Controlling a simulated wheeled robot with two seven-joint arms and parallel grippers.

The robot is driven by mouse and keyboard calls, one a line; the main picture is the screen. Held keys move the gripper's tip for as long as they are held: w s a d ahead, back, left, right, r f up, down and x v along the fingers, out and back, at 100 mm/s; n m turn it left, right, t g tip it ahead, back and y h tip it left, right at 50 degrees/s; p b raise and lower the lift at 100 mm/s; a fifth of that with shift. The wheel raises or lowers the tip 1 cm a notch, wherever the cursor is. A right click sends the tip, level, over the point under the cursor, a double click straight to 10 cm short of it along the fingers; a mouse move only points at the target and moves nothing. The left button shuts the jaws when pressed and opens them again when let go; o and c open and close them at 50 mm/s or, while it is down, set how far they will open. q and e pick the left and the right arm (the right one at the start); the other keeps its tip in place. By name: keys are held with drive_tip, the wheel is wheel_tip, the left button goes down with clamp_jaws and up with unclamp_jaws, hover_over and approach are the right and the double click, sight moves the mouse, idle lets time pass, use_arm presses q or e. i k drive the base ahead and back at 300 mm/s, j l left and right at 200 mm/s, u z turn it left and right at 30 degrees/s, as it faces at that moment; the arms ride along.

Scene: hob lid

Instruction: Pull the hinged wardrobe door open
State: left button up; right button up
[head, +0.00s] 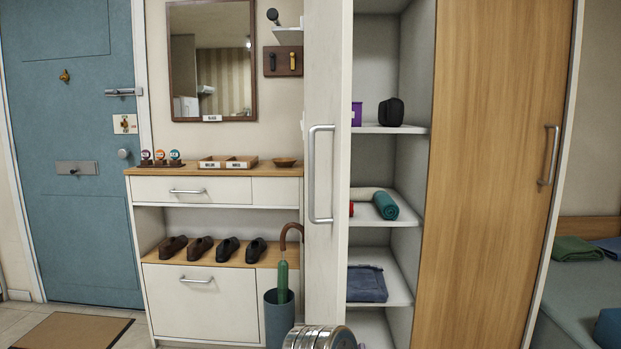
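The white hinged wardrobe door (328,80) stands swung open at the left side of the wardrobe, seen at a steep angle. Its long metal bar handle (312,175) is upright and nothing holds it. The wardrobe shelves (385,235) show to the right of this door. A wood-coloured door (490,150) with its own bar handle (549,155) covers the wardrobe's right part. Neither of my grippers is in view. A ribbed metal cylinder shows at the bottom edge below the white door; I cannot tell what it belongs to.
A shoe cabinet (220,186) stands left of the open door, with an umbrella in a blue-grey bin (279,318) close to the door. A blue entrance door (75,220) is at far left, with a brown mat (75,331) before it. A bed (585,300) is at right.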

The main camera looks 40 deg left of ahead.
sight(329, 32)
drive_tip(key=i+j+u, duration=0.4)
drive_tip(key=u, duration=0.2)
drive_tip(key=i+j+u, duration=0.1)
drive_tip(key=i+j, duration=0.3)
